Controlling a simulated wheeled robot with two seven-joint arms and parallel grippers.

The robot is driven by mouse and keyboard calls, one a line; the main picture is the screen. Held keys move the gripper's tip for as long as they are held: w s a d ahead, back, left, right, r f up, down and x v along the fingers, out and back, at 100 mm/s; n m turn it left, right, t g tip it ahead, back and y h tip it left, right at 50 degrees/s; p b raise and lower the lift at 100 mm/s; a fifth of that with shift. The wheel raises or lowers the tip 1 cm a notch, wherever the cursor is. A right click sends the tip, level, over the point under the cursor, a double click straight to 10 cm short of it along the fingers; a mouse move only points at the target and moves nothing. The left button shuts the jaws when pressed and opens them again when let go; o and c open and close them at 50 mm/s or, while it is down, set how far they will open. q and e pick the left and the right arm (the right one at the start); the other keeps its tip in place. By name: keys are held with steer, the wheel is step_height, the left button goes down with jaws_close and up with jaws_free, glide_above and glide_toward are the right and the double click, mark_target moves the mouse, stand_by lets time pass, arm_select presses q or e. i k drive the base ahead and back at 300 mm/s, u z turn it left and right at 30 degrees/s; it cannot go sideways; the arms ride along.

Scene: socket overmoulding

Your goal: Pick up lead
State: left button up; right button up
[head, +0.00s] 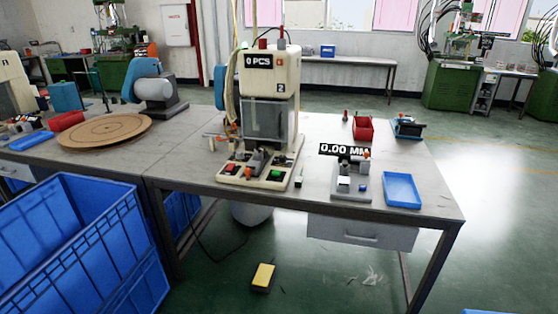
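The lead cannot be made out for certain. Pale cable-like strands (231,98) hang down the left side of a cream bench machine (271,70) marked "0 PCS" and "2". Small parts with orange tips (212,144) stick out at that machine's lower left; I cannot tell whether they belong to a lead. The machine's base (240,174) carries a green and a red button. Neither of my grippers is in view.
The grey workbench (318,175) also holds a gauge reading "0.00 MM" (350,185), an empty-looking blue tray (402,190), a red bin (363,128) and a round wooden board (105,131). A large blue crate (75,245) stands front left.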

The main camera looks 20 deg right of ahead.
mark_target(299, 180)
steer(key=i, duration=2.55)
steer(key=z, duration=1.1)
